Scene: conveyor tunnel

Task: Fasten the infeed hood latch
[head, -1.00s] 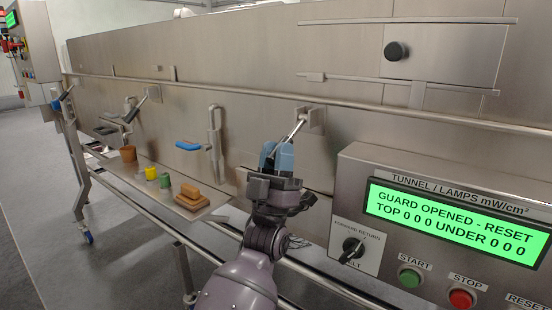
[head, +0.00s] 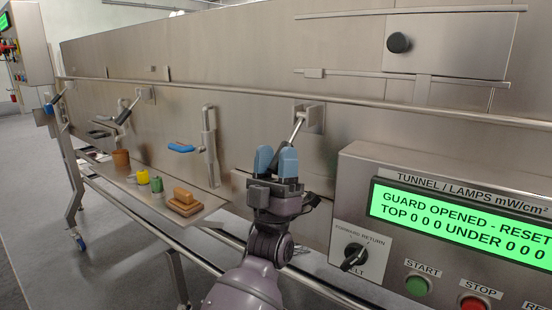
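The latch nearest my gripper is a metal lever with a dark grip (head: 297,130) on a square bracket (head: 310,117) on the tunnel's side panel. It slants down and left from the bracket. My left gripper (head: 275,158) points up just below it, its two blue fingertips apart with a gap between them. The lever's lower end meets the right fingertip in the picture; I cannot tell if they touch. A similar black-gripped latch lever (head: 127,111) is further left. No label shows which is the infeed hood latch. My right gripper is not in view.
A shelf (head: 150,196) holds a brown pot (head: 121,158), yellow and green items and a tan block (head: 184,202). The control panel's green display (head: 460,215) reads "GUARD OPENED - RESET". A long rail (head: 220,88) crosses the panel.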

